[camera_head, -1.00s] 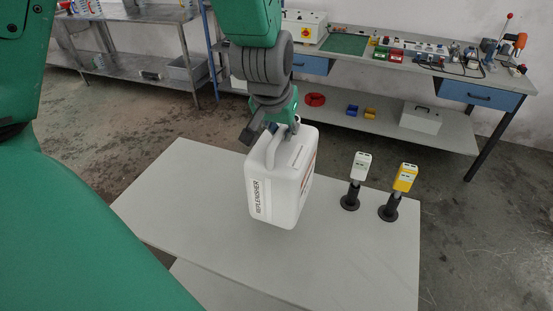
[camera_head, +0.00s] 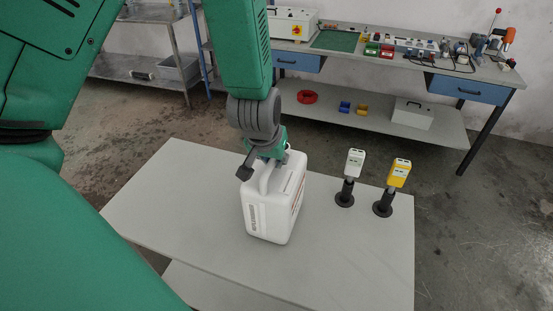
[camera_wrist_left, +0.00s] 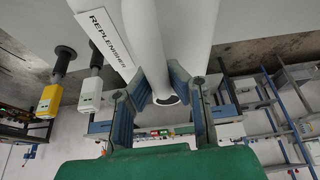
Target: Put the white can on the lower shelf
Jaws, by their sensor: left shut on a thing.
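The white can (camera_head: 268,212), a jug with a handle and a REPLENISHER label, stands roughly upright over the middle of the grey table (camera_head: 345,260). I cannot tell whether its base touches the top. My left gripper (camera_head: 267,162) is shut on its top handle. In the left wrist view the fingers (camera_wrist_left: 162,90) close around the white handle (camera_wrist_left: 146,40), and the label (camera_wrist_left: 103,42) shows beside it. A lower shelf (camera_head: 190,287) shows in part under the table's front left edge; most of it is hidden. My right gripper is not in view.
Two black stands on the table's right side hold a white device (camera_head: 355,162) and a yellow device (camera_head: 399,173). A workbench (camera_head: 345,55) with tools and a shelf stands behind. The table's left part is clear.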

